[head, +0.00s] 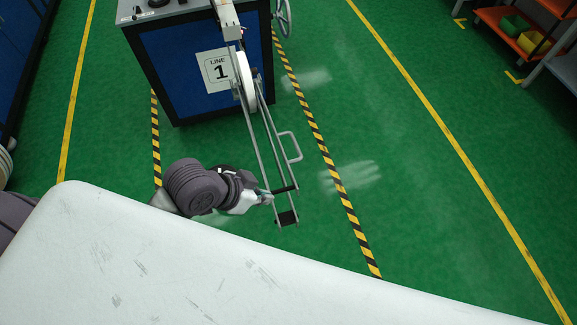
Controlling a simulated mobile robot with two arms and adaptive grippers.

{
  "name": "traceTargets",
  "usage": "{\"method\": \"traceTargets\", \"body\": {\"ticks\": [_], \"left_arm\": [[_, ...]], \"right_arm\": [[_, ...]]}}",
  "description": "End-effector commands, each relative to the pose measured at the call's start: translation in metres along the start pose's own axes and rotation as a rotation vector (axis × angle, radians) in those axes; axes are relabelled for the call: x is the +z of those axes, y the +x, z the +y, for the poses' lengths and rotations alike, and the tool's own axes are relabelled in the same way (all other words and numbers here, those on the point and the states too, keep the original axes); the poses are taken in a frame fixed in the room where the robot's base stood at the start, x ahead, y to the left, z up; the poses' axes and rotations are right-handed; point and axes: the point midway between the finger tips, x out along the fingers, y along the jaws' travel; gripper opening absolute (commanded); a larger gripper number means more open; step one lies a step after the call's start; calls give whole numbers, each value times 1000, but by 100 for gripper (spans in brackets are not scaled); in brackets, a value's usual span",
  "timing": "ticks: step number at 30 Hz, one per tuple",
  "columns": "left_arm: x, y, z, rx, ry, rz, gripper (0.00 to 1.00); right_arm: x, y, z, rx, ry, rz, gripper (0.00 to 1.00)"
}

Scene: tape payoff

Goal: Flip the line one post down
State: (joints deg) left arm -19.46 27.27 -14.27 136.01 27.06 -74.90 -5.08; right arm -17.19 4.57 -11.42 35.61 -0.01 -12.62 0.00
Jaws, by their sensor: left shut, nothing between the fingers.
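The line one post is a blue cabinet with a grey top and a white "LINE 1" sign (216,70) on its front. A long metal frame (264,140) reaches from it toward me, with a white disc (247,82) near its far end. A looped metal handle (292,147) sticks out from the frame's right side. A dark block (287,217) sits at its near end. My left gripper (268,199) is shut and empty, its tip at the frame's near left rail. I cannot tell whether it touches the rail. My right gripper is out of view.
A handwheel (283,18) is at the cabinet's right side. Yellow-black striped tape (318,140) runs along the green floor (400,190), which is open to the right. An orange shelf (515,35) with bins stands at the top right.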

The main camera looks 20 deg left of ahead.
Motion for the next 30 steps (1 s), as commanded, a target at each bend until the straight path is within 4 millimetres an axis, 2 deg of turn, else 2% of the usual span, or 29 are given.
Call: {"method": "traceTargets", "body": {"ticks": [5,10,15,20,26,30], "left_arm": [[-25,-5,-4,110,138,64,0],[-47,-24,-18,226,229,111,0],[-64,-52,-44,291,220,142,0],[-73,-65,-58,303,189,160,0],[-77,-54,-54,311,179,167,0],[-82,-31,-44,313,178,167,0]], "right_arm": [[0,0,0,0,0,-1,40],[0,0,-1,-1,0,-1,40],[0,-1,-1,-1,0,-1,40],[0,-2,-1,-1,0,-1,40],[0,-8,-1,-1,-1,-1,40],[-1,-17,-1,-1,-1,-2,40]]}}
